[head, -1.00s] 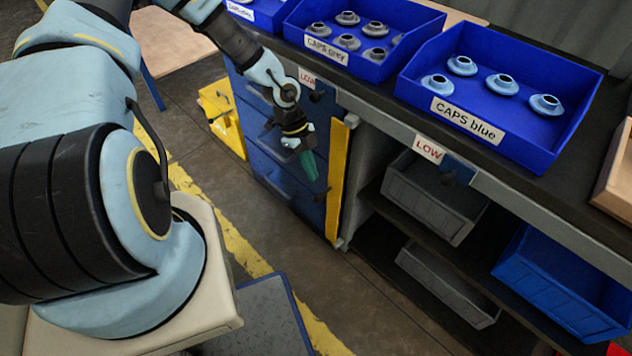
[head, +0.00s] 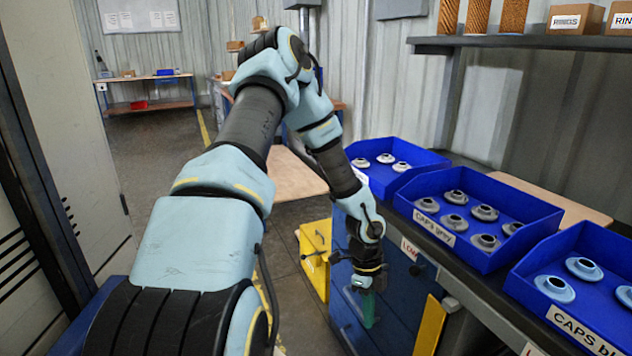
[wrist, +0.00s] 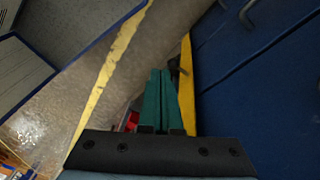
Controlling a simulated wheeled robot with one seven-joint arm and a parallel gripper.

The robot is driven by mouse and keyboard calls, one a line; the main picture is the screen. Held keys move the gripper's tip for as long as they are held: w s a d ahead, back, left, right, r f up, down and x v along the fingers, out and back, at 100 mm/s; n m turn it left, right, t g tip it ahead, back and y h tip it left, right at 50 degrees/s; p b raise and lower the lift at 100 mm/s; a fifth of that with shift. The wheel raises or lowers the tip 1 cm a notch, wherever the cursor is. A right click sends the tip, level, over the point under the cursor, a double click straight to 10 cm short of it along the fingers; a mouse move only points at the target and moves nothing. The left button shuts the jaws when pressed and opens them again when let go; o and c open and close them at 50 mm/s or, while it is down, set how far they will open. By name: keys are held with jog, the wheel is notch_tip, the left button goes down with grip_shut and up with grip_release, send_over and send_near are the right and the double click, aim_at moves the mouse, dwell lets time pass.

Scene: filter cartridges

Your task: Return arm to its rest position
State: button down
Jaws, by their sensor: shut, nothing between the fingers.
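My gripper (head: 369,309) hangs fingers down in front of the blue drawer cabinet (head: 391,318), to the left of the bins and below the bench top. Its green fingers are together and empty. In the wrist view the two green fingers (wrist: 164,100) lie side by side, with the floor beyond them. My arm reaches forward, raised and bent at the elbow.
Blue bins of white, grey (head: 478,215) and blue caps (head: 566,290) stand along the bench at right. A yellow panel (head: 430,326) edges the drawers. Shelves hold boxes above.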

jog(key=a+r+n+t+p, duration=0.1)
jog(key=a+r+n+p, duration=0.1)
jog(key=a+r+n, duration=0.4)
jog(key=s+a+r+n+t+p, duration=0.1)
jog(key=a+r+n+p, duration=0.1)
jog(key=a+r+n, duration=0.5)
jog(key=s+a+r+n+t+p, duration=0.1)
jog(key=a+r+n+t+p, duration=0.1)
jog(key=a+r+n, duration=0.5)
notch_tip(320, 180, up, 11)
jog(key=n, duration=0.4)
jog(key=shift+a+f+y, duration=0.15)
jog(key=shift+y, duration=0.25)
jog(key=shift+w, duration=0.1)
